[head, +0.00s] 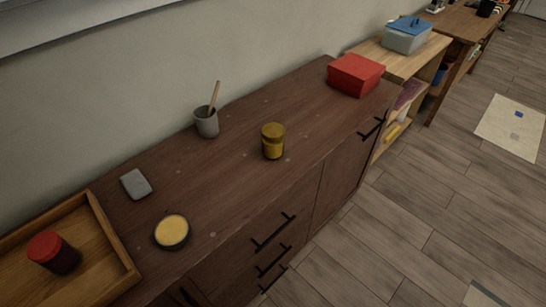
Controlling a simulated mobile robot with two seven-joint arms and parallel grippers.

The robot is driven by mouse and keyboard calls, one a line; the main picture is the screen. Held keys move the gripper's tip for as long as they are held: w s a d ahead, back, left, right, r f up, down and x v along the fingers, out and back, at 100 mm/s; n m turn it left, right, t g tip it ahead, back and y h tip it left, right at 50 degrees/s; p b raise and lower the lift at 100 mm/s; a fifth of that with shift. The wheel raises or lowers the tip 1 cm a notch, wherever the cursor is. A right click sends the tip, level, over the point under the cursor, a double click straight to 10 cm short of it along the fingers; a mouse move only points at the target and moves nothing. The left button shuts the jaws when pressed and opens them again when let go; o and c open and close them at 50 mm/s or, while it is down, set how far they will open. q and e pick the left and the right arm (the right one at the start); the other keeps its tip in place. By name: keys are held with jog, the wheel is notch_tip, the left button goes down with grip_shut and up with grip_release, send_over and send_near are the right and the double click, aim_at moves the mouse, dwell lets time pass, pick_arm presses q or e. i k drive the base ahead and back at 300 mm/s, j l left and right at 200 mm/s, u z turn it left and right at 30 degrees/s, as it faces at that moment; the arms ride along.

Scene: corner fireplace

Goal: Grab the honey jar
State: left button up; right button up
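The honey jar (273,142) looks like a small amber-yellow jar with a yellow lid. It stands upright on the dark brown wooden cabinet top (230,165), near the middle and towards the front edge. Nothing touches it. Neither of my grippers shows in the head view.
A grey cup (206,122) with a wooden stick stands behind-left of the jar. A round yellow-topped tin (172,232), a grey block (136,184) and a wooden tray (112,235) holding a red-lidded jar (53,252) are left. A red box (355,75) sits at the right end.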

aim_at(272, 151)
jog(key=k+u, duration=0.25)
jog(key=i+l+u, duration=0.15)
jog(key=l+u, duration=0.15)
jog(key=u, duration=0.15)
jog(key=i+l+u, duration=0.1)
jog(key=l+u, duration=0.2)
jog(key=u, duration=0.15)
jog(key=l+u, duration=0.35)
jog(key=l, duration=2.15)
jog(key=u, duration=0.05)
